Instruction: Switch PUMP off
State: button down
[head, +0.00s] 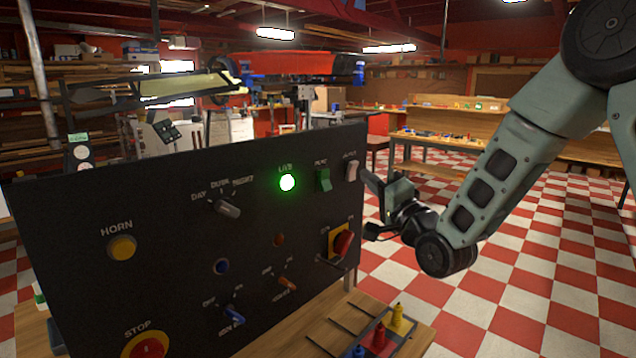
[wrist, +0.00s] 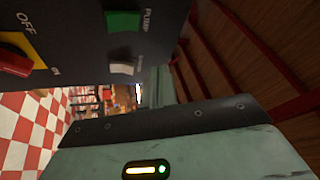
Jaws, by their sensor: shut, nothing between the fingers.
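The PUMP switch is a green rocker (head: 323,180) near the upper right of the black panel (head: 180,270). Its PUMP label is readable beside the green rocker in the wrist view (wrist: 123,21). Which way it is tipped I cannot tell. A white rocker (head: 351,171) sits to its right, also in the wrist view (wrist: 123,68). My gripper (head: 368,181) is shut and empty at the panel's right edge, close to the white rocker and right of the green one. Whether it touches the panel is unclear. Its fingers show partly in the wrist view (wrist: 157,85).
A lit green lamp (head: 287,183) is left of the green rocker. A red knob on a yellow plate (head: 342,242) sits below the white rocker. Lower are a blue toggle (head: 233,314) and an orange toggle (head: 287,284). Open checkered floor lies right of the panel.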

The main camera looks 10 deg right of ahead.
dwell(0.3)
jog(key=b, duration=0.2)
send_near(327, 180)
notch_tip(327, 180, up, 3)
jog(key=w, duration=0.3)
jog(key=shift+w+a+f, duration=0.35)
jog(key=shift+w+a, duration=0.1)
jog(key=shift+w, duration=0.25)
jog(key=shift+w+a+f+b, duration=0.1)
jog(key=shift+b, duration=0.3)
dwell(0.9)
jog(key=shift+w+a, duration=0.15)
jog(key=shift+w, duration=0.05)
jog(key=shift+w+a+f+b, duration=0.25)
jog(key=shift+w+b, duration=0.1)
jog(key=shift+b, duration=0.2)
dwell(0.7)
jog(key=shift+s+d, duration=0.1)
jog(key=shift+s+d+r, duration=0.4)
jog(key=shift+s, duration=0.15)
dwell(0.3)
